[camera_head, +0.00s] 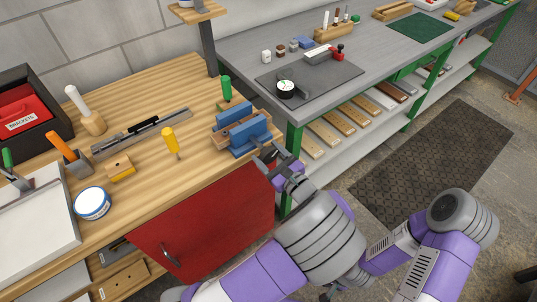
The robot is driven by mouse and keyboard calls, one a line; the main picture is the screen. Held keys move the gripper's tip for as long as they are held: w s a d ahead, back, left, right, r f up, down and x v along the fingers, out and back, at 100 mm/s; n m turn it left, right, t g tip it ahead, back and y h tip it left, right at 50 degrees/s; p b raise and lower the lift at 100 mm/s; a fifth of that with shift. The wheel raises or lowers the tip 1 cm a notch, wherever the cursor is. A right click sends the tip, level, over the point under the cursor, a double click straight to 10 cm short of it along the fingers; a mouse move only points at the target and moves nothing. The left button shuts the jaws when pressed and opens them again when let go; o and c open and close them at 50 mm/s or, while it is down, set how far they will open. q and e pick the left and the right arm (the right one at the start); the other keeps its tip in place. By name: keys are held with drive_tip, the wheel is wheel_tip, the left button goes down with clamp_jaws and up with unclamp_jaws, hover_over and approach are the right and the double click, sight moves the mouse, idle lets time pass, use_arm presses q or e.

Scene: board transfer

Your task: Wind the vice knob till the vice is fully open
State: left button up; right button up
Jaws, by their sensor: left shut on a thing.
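The vice (249,134) has two blue jaws and wooden parts and stands at the front right edge of the wooden bench (190,165). A narrow gap shows between its jaws; how far they can open I cannot tell. My left gripper (268,154) is at the front of the vice, its fingers shut on the vice knob. The knob itself is mostly hidden by the fingers. My right gripper is not in view.
A red cabinet door (205,220) is below the bench edge. A grey bench (270,62) with a dark mat lies to the right.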

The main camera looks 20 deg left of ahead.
sight(272, 157)
use_arm(q)
drive_tip(key=n+b, duration=0.1)
drive_tip(key=n, duration=0.3)
drive_tip(key=shift+f+n, duration=0.1)
drive_tip(key=shift+n, duration=0.2)
drive_tip(key=n+b, duration=0.3)
drive_tip(key=n, duration=0.2)
drive_tip(key=shift+d+n, duration=0.1)
drive_tip(key=shift+n, duration=0.2)
drive_tip(key=o, duration=1)
drive_tip(key=shift+r, duration=0.2)
drive_tip(key=p+v, duration=0.1)
drive_tip(key=v, duration=0.5)
drive_tip(key=shift+s+d+p, duration=0.15)
drive_tip(key=shift+d+p, duration=0.2)
drive_tip(key=shift+s+d, duration=0.3)
